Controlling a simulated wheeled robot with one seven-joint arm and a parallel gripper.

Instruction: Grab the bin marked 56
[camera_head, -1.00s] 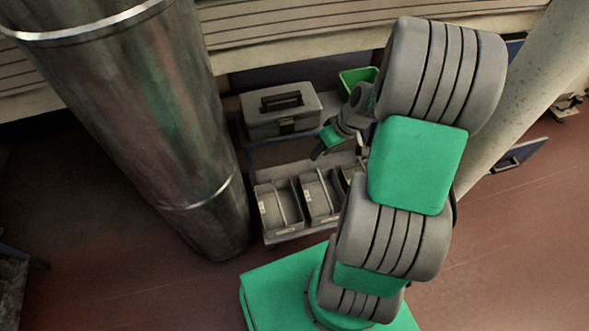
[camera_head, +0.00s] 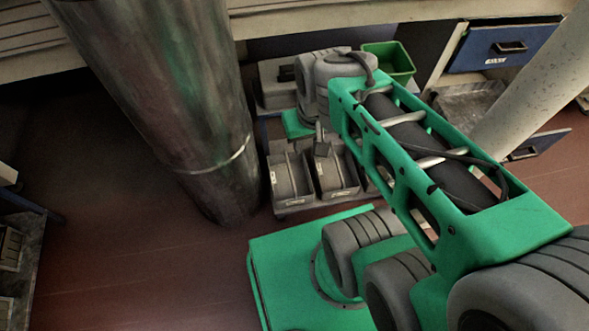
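Grey open-topped bins stand side by side on a low shelf in the head view. The left bin (camera_head: 291,180) and the one to its right (camera_head: 337,175) show clearly; my arm covers most of what lies further right. Small pale labels are on the bin fronts, but their numbers are too small to read, so I cannot tell which is 56. My gripper (camera_head: 322,142) is over the back part of the second bin. One dark finger shows pointing down; whether it touches the bin and how wide the fingers are I cannot tell.
A grey case (camera_head: 275,88) and a green bin (camera_head: 390,60) stand behind the grey bins. A thick metal column (camera_head: 175,100) rises close on the left. A pale pole (camera_head: 530,95) and a blue drawer (camera_head: 503,46) are at the right. Floor is clear left of my base.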

